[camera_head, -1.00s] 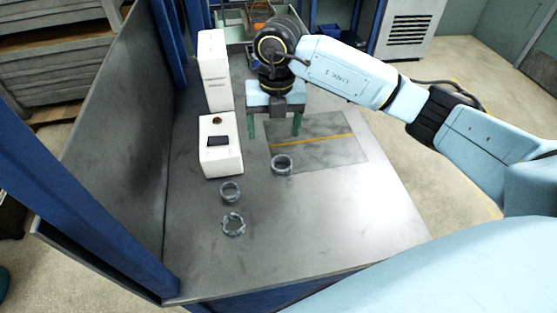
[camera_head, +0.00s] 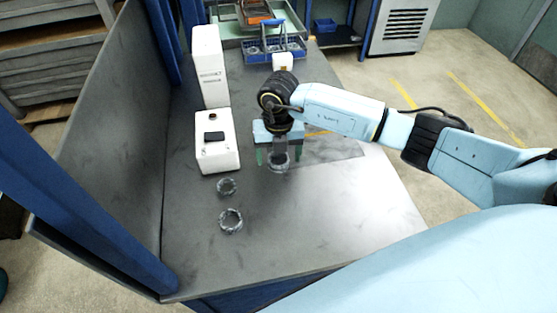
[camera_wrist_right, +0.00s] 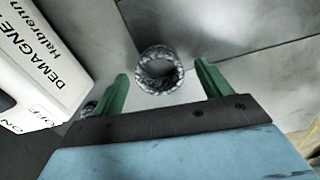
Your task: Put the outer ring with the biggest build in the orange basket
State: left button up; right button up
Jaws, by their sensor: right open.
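Three grey metal rings are on the grey table. One ring (camera_head: 279,169) lies under my right gripper; a second ring (camera_head: 226,193) and a third ring (camera_head: 231,229) lie nearer, to its left. My right gripper (camera_head: 279,158) is open, with its green fingers pointing down on either side of the first ring. In the right wrist view this ring (camera_wrist_right: 160,88) shows ahead, between the fingertips (camera_wrist_right: 161,72), not clasped. Part of another ring (camera_wrist_right: 88,107) shows beside the left finger. An orange basket (camera_head: 257,14) is at the far end, partly cut off. My left gripper is out of view.
A white box with a dark display (camera_head: 218,158) stands left of my right gripper, with a tall white box (camera_head: 210,70) behind it. A blue basket (camera_head: 262,56) and a small white box (camera_head: 283,62) stand farther back. The table's front right is clear.

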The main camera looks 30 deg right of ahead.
jog(key=shift+f, duration=0.45)
jog(key=shift+c, duration=0.4)
jog(key=shift+r, duration=0.1)
jog(key=c, duration=1.2)
